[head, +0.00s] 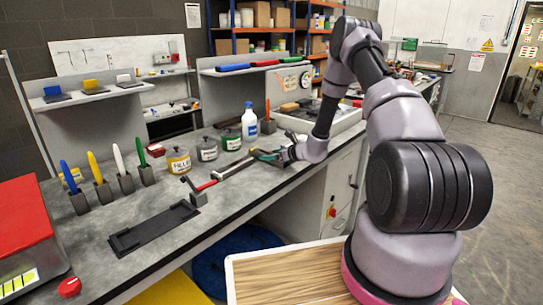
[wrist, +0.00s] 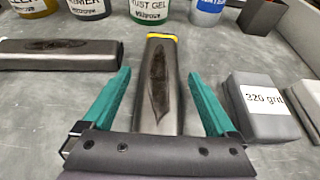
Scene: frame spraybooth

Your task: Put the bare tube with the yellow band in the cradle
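The tube with the yellow band (wrist: 160,100) lies on the grey bench in the wrist view. It is grey with a dark patch on top, and its yellow band is at the far end. My gripper (wrist: 158,74) has its teal fingers apart, one on each side of this tube, with gaps visible between fingers and tube. In the head view my gripper (head: 277,154) is low over the bench and mostly hides the tube. A long black tray with raised ends, seemingly the cradle (head: 150,232), lies empty nearer the bench's left front.
A second grey tube (wrist: 60,53) lies left of my gripper; its red end (head: 207,185) shows in the head view. Cans (head: 178,161) and a spray bottle (head: 249,122) stand behind.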

